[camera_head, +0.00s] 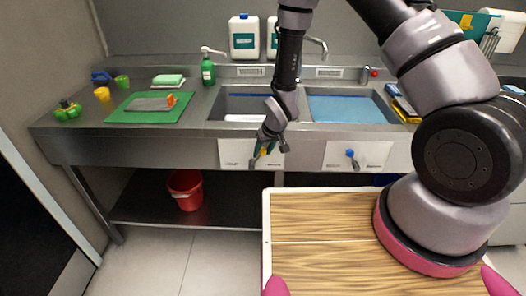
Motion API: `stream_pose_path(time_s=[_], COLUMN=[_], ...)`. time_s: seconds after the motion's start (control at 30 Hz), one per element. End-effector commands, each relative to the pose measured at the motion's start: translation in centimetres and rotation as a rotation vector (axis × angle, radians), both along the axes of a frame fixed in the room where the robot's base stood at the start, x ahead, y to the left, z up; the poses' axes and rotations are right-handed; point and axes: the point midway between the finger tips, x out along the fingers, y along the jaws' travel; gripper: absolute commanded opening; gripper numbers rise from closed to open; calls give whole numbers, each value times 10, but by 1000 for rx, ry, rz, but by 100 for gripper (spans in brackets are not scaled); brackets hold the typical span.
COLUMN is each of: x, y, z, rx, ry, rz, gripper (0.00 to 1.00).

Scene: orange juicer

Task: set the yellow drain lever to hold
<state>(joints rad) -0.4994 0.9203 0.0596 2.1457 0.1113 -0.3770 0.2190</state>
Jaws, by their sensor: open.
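The yellow drain lever (264,152) shows as a small yellow spot on the white panel (236,153) below the left basin on the sink's front. My gripper (267,152) is open and reaches down in front of that panel, at the lever. The fingers partly cover the lever, so its angle and any contact cannot be told. A blue lever (351,154) sits on the matching white panel (372,156) below the right basin. The print on both panels is too small to read.
The left basin (228,104) and blue-bottomed right basin (345,108) lie behind the levers. A green bottle (208,72) and green board (122,114) stand on the left counter. A red bucket (187,190) is on the lower shelf. My wooden-topped base fills the front.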

Motion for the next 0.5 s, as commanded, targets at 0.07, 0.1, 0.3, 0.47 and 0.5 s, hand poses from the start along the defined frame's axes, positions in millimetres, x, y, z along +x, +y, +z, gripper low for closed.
stream_pose_path(time_s=[0.07,0.1,0.3,0.47,0.5], x=[0,0,0,0,0], y=[0,0,0,0,0], z=[0,0,0,0,0], rx=[0,0,0,0,0], ry=[0,0,0,1,1], rz=[0,0,0,0,0], gripper=[49,49,11,0,0])
